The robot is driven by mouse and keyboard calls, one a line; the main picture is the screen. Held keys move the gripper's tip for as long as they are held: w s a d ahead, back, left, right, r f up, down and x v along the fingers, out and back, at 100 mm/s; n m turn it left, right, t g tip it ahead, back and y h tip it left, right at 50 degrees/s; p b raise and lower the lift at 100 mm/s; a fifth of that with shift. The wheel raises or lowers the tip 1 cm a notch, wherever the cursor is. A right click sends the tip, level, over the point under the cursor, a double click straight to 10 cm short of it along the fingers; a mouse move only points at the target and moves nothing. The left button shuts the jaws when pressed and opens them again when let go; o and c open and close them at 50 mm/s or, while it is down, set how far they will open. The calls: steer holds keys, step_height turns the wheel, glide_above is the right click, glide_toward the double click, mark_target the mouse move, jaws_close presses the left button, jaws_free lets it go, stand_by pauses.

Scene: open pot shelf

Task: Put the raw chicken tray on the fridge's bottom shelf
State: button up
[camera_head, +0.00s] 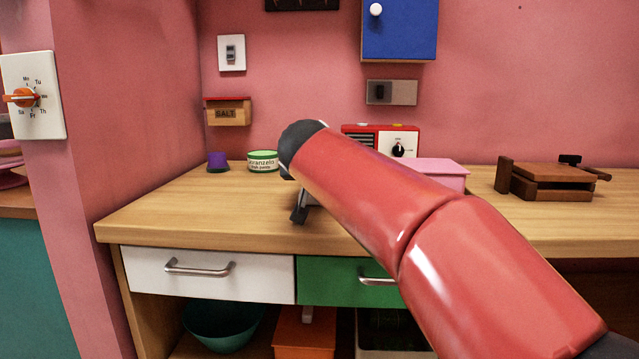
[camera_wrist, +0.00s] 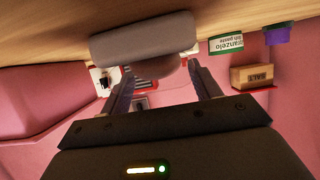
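My gripper (camera_wrist: 160,64) shows in the wrist view with its two dark fingers spread apart, open, and nothing clearly clamped between them. A pale grey, rounded slab with a pinkish-brown lump (camera_wrist: 166,70) on it, which looks like the raw chicken tray (camera_wrist: 142,38), is at the fingertips, against the wooden counter. That view is upside down. I cannot tell whether the fingers touch it. In the head view my red arm hides the tray, and only a bit of my gripper (camera_head: 300,208) shows below the arm, over the counter. No fridge is in view.
On the counter (camera_head: 165,220) stand a green-and-white can (camera_head: 263,161), a purple cup (camera_head: 217,162), a red appliance with a dial (camera_head: 399,145), a pink box (camera_head: 443,172) and a brown wooden press (camera_head: 548,182). A salt box (camera_head: 228,113) hangs on the wall. The counter's left front is clear.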

steer(key=shift+r, duration=0.1)
steer(key=c, duration=0.8)
